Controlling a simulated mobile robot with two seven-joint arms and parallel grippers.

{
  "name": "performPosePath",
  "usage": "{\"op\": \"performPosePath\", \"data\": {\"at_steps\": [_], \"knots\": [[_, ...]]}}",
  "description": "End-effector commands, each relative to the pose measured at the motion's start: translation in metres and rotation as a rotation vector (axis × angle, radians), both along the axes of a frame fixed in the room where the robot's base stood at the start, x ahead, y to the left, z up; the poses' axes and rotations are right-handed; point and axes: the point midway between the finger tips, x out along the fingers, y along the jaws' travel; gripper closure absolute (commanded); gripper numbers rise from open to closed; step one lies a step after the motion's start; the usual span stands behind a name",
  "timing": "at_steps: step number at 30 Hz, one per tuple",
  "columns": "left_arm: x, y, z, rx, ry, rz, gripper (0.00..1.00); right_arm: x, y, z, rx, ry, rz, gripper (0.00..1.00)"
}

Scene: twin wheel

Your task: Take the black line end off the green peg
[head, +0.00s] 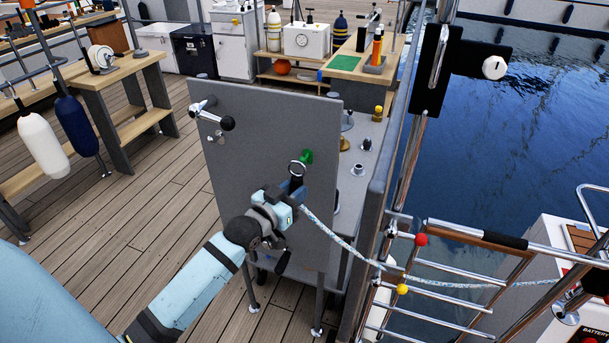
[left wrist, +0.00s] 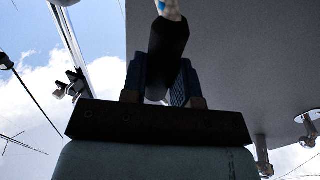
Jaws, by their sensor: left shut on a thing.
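The green peg (head: 307,156) sticks out of the upright grey panel (head: 255,125). The black line end (head: 296,184) has a metal ring at its top, just below and left of the peg. I cannot tell whether the ring is around the peg or just in front of it. My left gripper (head: 288,195) is shut on the black line end. In the left wrist view the black line end (left wrist: 168,45) stands between the two blue fingers (left wrist: 161,85). The white and blue line (head: 335,237) runs from it down to the right. My right gripper is out of view.
A black-knobbed handle (head: 227,122) sticks out at the panel's upper left. A grey bench (head: 368,140) with fittings stands behind the panel. Metal rails with a red ball (head: 421,239) and a yellow ball (head: 402,289) are at the right, by the water.

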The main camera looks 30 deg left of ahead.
Motion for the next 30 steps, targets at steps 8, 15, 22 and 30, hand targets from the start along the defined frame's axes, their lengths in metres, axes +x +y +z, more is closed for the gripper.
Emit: {"op": "performPosePath", "data": {"at_steps": [8, 15, 22, 30], "knots": [[-0.002, -0.001, 0.001, 0.000, 0.000, 0.000, 1.00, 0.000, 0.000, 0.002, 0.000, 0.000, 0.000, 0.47], [-0.019, -0.004, 0.001, 0.001, 0.002, 0.000, 1.00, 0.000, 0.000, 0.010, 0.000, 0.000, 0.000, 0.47], [-0.034, -0.008, 0.001, 0.000, 0.002, 0.000, 1.00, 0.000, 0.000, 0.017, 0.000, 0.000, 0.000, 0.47], [-0.053, -0.013, 0.001, -0.001, 0.002, 0.000, 1.00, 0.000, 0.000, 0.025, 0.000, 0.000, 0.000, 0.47]]}}
